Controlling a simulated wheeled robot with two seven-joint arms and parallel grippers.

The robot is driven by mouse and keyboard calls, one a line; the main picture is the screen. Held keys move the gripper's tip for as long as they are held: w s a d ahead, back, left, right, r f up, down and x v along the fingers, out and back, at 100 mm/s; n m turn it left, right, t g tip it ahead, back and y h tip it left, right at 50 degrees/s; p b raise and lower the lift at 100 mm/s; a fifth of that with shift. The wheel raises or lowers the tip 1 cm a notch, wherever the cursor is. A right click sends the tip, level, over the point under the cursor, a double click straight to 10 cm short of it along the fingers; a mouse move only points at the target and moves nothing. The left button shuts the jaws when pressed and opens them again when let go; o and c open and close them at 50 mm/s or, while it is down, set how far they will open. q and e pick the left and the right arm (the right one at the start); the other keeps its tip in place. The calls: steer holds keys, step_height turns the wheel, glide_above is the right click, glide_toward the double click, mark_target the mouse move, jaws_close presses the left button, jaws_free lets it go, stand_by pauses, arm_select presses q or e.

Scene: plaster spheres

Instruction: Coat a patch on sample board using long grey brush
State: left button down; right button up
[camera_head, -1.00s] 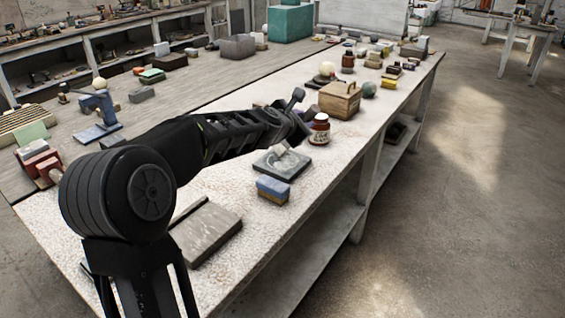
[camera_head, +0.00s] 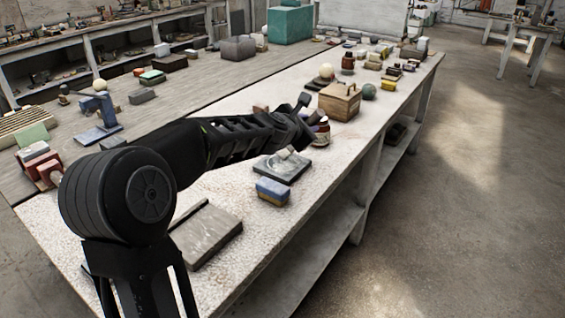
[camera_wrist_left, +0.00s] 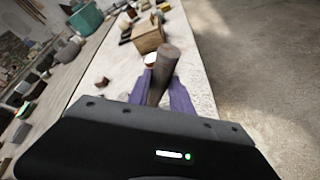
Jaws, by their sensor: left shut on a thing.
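My left gripper (camera_head: 308,132) is above the white table, beside a dark jar with a pale label (camera_head: 323,133) and partly in front of it. In the left wrist view its purple fingers (camera_wrist_left: 163,92) are shut on a grey-brown round handle, which I take for the long grey brush (camera_wrist_left: 166,62). A dark end of it (camera_head: 304,99) sticks up above the gripper in the head view; I cannot make out the bristles. A flat grey board (camera_head: 210,236), perhaps the sample board, lies at the near end of the table. My right gripper is not in view.
A dark slab with a whitish smear (camera_head: 275,168) and a pale block on it lies below my gripper. White table surface is bare around the board.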

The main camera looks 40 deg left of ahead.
arm_select(q)
steer(key=shift+d, duration=1.15)
steer(key=shift+a, duration=0.1)
steer(key=shift+a, duration=1.1)
steer(key=shift+a+b, duration=0.4)
steer(key=shift+a, duration=0.7)
